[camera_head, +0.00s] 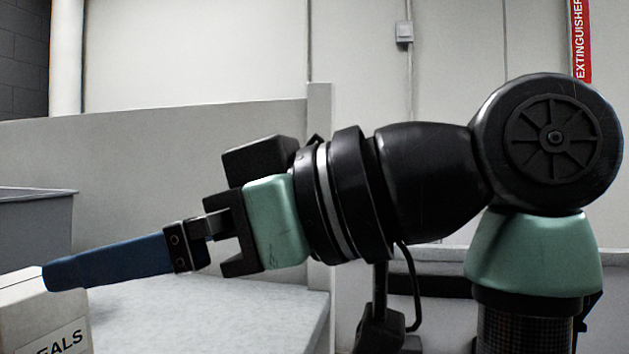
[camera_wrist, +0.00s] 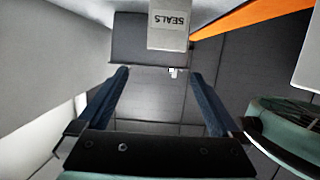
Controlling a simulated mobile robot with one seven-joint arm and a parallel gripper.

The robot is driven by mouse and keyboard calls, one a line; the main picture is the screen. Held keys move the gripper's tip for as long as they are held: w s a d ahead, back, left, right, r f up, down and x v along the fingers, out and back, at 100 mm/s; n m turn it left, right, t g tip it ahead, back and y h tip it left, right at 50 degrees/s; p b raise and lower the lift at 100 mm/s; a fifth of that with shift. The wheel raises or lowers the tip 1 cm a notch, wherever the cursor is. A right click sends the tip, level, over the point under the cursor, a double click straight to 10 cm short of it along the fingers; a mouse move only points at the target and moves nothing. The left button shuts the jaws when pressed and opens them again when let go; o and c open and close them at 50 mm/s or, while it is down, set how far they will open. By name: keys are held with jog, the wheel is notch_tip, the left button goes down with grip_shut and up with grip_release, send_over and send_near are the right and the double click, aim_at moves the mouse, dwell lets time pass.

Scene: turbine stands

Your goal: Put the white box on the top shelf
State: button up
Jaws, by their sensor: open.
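The white box (camera_head: 28,308) is cut off at the lower left of the head view, with dark lettering ending in "EALS" on its side. In the wrist view the white box (camera_wrist: 168,38) is at the top centre and its lettering reads "SEALS", upside down. My gripper (camera_head: 45,278) reaches left and slightly down, and its visible blue finger ends at the box's top edge in the picture. In the wrist view my gripper (camera_wrist: 159,72) has its two blue fingers wide apart, with nothing between them. The box appears beyond the fingertips. I cannot identify the top shelf.
A pale speckled surface (camera_head: 215,315) lies below my gripper. A grey bin (camera_head: 35,235) stands at the left edge, before a low grey partition (camera_head: 150,150). An orange bar (camera_wrist: 250,15) crosses the upper right of the wrist view.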

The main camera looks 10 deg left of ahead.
jog(key=w+d+r+m+t+h, duration=0.2)
jog(key=w+d+m+t, duration=0.2)
jog(key=w+m+t, duration=0.85)
jog(key=s+d+r+m+t+h, duration=0.3)
jog(key=s+d+m+t+h, duration=0.1)
jog(key=s+d+t+h, duration=0.7)
jog(key=shift+s+r+t+h, duration=0.4)
jog(key=shift+s+t+h, duration=0.2)
jog(key=shift+t+h, duration=0.35)
